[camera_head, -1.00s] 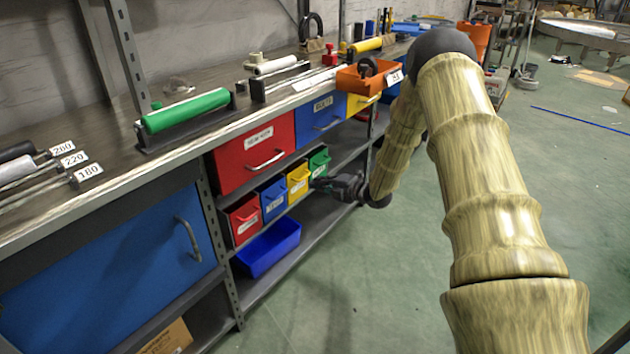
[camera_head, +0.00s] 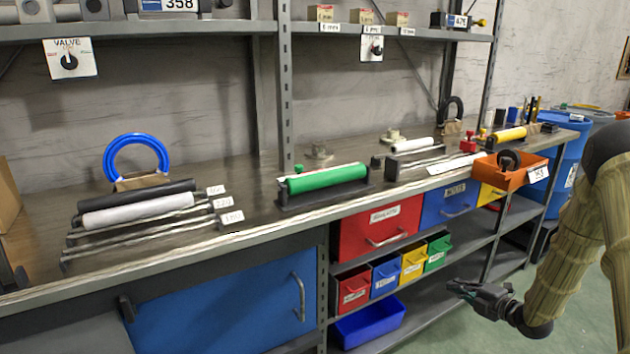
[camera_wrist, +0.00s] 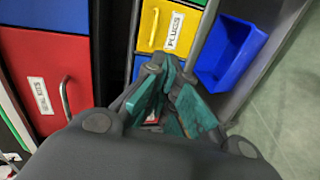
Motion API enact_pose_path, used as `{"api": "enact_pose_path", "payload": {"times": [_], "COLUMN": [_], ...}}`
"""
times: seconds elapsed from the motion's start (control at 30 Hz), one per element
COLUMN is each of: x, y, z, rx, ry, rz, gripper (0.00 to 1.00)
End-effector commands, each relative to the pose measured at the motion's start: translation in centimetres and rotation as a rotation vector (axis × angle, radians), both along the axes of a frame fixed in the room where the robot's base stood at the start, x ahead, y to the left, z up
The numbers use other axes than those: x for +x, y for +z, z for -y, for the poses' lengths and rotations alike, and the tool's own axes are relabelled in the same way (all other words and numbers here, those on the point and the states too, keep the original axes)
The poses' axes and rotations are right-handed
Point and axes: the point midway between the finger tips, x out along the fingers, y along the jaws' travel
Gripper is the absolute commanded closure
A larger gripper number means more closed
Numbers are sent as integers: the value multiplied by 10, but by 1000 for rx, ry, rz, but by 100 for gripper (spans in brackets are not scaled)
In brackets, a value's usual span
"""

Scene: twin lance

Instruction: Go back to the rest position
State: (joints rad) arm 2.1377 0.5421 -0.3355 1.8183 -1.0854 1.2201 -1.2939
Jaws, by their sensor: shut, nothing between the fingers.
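My gripper (camera_head: 475,292) is at the right of the head view, in front of the workbench and a little below the small coloured bins. It is shut and empty. In the wrist view my gripper (camera_wrist: 175,105) shows green-faced fingers, with a yellow bin (camera_wrist: 168,28) labelled PLUGS, a red drawer (camera_wrist: 45,85) and a blue tray (camera_wrist: 230,55) beyond them. My arm bends down from the right edge of the head view.
The workbench (camera_head: 250,240) runs along the wall with rollers on top. Under it are a red drawer (camera_head: 380,228), a blue drawer (camera_head: 447,203), small bins and a blue tray (camera_head: 370,322). An orange bin (camera_head: 510,171) sits at its right end. Green floor lies clear at right.

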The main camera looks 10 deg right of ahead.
Motion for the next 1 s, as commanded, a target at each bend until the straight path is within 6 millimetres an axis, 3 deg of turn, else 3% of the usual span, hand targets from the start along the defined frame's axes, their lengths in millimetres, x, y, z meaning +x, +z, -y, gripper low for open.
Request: {"api": "enact_pose_path", "payload": {"times": [0.17, 0.37, 0.57, 0.7, 0.83, 1.0], "x": [-22, -79, -160, -227, -294, -368], "y": [-57, -132, -192, -222, -241, -252], "z": [-55, -123, -180, -213, -239, -262], "rx": [197, 452, 637, 731, 791, 828], "ry": [-131, -370, -636, -845, -1050, -1290], "rz": [-224, -533, -805, -969, -1097, -1203], "gripper": [100, 100, 100, 100, 100, 100]}}
